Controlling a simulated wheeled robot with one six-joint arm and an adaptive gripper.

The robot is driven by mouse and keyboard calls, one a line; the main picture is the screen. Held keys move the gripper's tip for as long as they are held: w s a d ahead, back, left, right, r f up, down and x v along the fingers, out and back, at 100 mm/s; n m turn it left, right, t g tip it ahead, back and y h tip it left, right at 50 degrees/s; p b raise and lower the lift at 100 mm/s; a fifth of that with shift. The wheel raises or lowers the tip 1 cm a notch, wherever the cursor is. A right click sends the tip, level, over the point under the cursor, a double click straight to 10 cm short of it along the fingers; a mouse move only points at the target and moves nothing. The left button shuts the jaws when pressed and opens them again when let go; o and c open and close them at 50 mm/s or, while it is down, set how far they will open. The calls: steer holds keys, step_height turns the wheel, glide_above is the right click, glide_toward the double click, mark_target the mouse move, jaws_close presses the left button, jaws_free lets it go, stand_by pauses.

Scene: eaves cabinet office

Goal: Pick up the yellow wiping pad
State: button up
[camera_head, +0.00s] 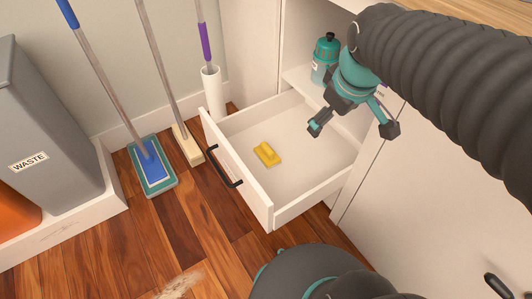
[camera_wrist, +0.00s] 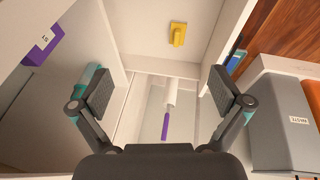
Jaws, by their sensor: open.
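The yellow wiping pad (camera_head: 267,154) lies on the floor of an open white drawer (camera_head: 240,192). In the wrist view the yellow wiping pad (camera_wrist: 177,35) shows near the top middle, beyond my fingertips. My gripper (camera_head: 353,128) is open and empty, above and to the right of the pad in the head view, near the drawer's back right side. In the wrist view both fingers of my gripper (camera_wrist: 162,92) are spread wide with nothing between them. The pad is fully visible and not touched.
A teal bottle (camera_head: 325,58) stands on the cabinet shelf beside my gripper. A blue flat mop (camera_head: 153,168) and a broom (camera_head: 187,146) stand left of the drawer. A grey waste bin (camera_head: 40,120) is at far left. The drawer floor around the pad is clear.

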steer(key=w+a+f+n+g+b, duration=0.25)
steer(key=w+a+f+n, duration=0.25)
steer(key=w+f+n, duration=0.4)
steer(key=n+g+b, duration=0.1)
steer(key=n+b, duration=0.4)
steer(key=n, duration=0.3)
glide_above(267, 148)
steer(key=f, duration=1.9)
steer(key=shift+s+d+f, duration=0.15)
steer(key=shift+d+f, duration=0.15)
steer(key=shift+w+a+f+b, duration=0.15)
steer(key=shift+f+b, duration=0.1)
steer(key=shift+f, duration=1.3)
steer(key=shift+w+a+f+b, duration=0.1)
steer(key=shift+f+b, duration=0.15)
steer(key=shift+f, duration=1.3)
steer(key=c, duration=1.2)
